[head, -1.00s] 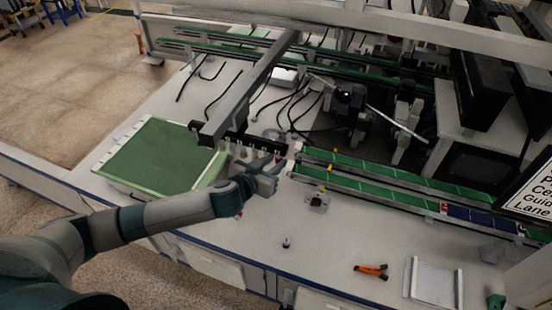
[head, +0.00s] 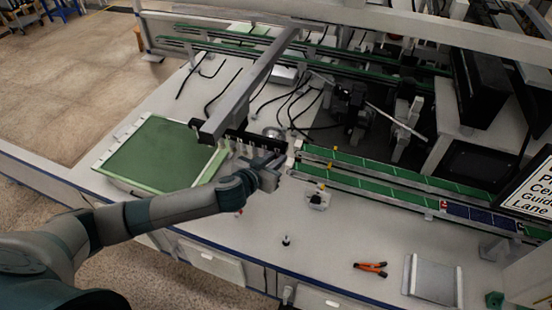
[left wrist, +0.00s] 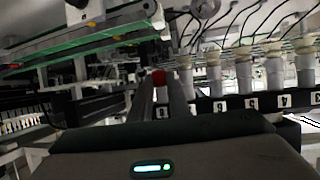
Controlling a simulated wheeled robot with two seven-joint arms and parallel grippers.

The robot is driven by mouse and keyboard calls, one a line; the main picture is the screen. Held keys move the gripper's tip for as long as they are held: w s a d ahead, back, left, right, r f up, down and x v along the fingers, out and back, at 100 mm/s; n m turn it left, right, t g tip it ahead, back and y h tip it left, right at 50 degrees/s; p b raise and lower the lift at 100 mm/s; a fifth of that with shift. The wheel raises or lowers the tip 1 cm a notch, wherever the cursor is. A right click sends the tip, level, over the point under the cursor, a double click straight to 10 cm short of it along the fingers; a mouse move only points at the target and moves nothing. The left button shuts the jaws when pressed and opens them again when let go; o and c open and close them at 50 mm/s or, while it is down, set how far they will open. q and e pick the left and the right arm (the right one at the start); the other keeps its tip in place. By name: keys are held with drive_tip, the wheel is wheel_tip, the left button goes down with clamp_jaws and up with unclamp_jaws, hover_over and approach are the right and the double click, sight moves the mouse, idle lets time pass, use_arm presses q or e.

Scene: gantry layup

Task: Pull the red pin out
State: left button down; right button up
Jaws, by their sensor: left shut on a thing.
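My left gripper (head: 277,163) is at the right end of the black bar with the row of suction cups, beside the ends of the green conveyors. In the left wrist view its two dark fingers (left wrist: 160,93) are shut on the red pin (left wrist: 158,77), whose red end shows between the fingertips. The rest of the pin is hidden by the fingers. In the head view the pin cannot be made out behind the gripper. My right gripper is not in view.
The black bar (head: 240,137) with suction cups hangs under a grey beam (head: 247,90). A green panel (head: 155,153) lies to the left. Conveyors (head: 380,184) run to the right. Orange-handled pliers (head: 371,268) and a grey tray (head: 433,280) lie on the front table, which has free room.

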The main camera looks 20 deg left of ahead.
use_arm(q)
drive_tip(key=shift+f+b, duration=0.55)
drive_tip(key=shift+f, duration=0.15)
drive_tip(key=shift+f+b, duration=0.35)
drive_tip(key=shift+f, duration=0.2)
drive_tip(key=shift+f, duration=0.35)
idle(0.6)
drive_tip(key=shift+f+b, duration=0.15)
drive_tip(key=shift+b, duration=0.15)
drive_tip(key=shift+f+b, duration=1.1)
drive_tip(key=shift+f, duration=0.55)
